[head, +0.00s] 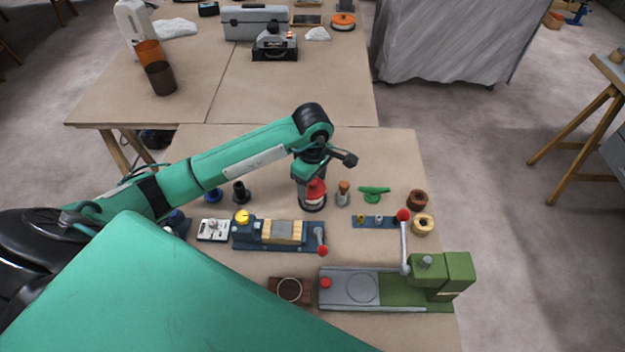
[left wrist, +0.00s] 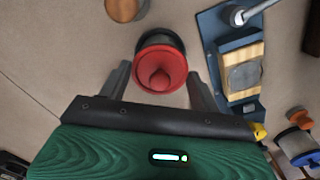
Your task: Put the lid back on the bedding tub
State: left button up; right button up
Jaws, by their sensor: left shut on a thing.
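My left gripper (head: 314,178) points down over the middle of the near bench. It is shut on a red, round, knobbed piece, which I take for the lid (head: 316,190). In the left wrist view the red lid (left wrist: 161,70) sits between the two fingers (left wrist: 160,78). A dark round body, which I take for the bedding tub (head: 313,207), is directly beneath it; its dark rim also shows in the left wrist view (left wrist: 158,37). I cannot tell whether the lid touches the tub. My right gripper is not in view.
A blue vise-like fixture with a wooden block (head: 282,232) stands just in front. A small wood-topped bottle (head: 343,193) and a green piece (head: 374,193) stand close on the right. A grey-green machine (head: 400,287) with a red-knobbed lever fills the front right.

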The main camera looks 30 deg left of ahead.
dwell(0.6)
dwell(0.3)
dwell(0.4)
pick_arm(q)
jog(key=shift+b, duration=0.5)
jog(key=shift+f+b, duration=0.15)
jog(key=shift+b, duration=0.5)
dwell(1.3)
jog(key=o, duration=1.3)
jog(key=shift+a, duration=0.1)
